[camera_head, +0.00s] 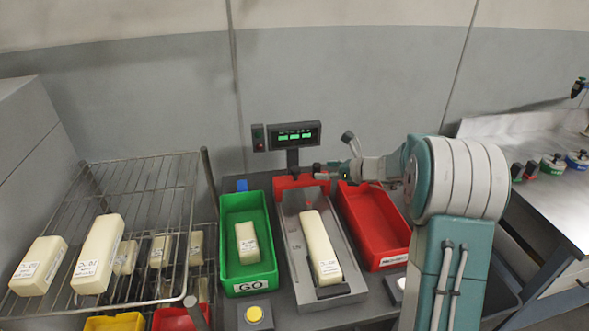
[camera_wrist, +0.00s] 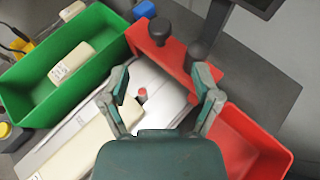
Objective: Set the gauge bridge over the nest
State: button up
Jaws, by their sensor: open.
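The gauge bridge, a red bar with two dark knobs, lies across the far end of the grey nest in the wrist view (camera_wrist: 158,48). It also shows in the head view (camera_head: 290,183), partly behind my gripper. The nest (camera_head: 346,252) is a sloping grey tray with a long cream block (camera_head: 319,245) lying in its near part. The nest's pale bed shows in the wrist view (camera_wrist: 150,78), with a small red-tipped pin on it. My gripper (camera_wrist: 163,76) is open and empty, its two fingers spread above the nest's far end, near the bridge. I cannot tell whether they touch it.
A green bin (camera_head: 238,279) marked GO, holding a cream block, stands left of the nest. A red bin (camera_head: 372,225) stands right. A display (camera_head: 295,136) rises behind. A yellow button (camera_head: 254,314) is in front. A wire rack (camera_head: 150,190) with several cream blocks stands left.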

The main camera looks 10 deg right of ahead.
aim_at(298, 170)
jog(key=x, duration=1.1)
jog(key=shift+r, duration=0.1)
grip_shut()
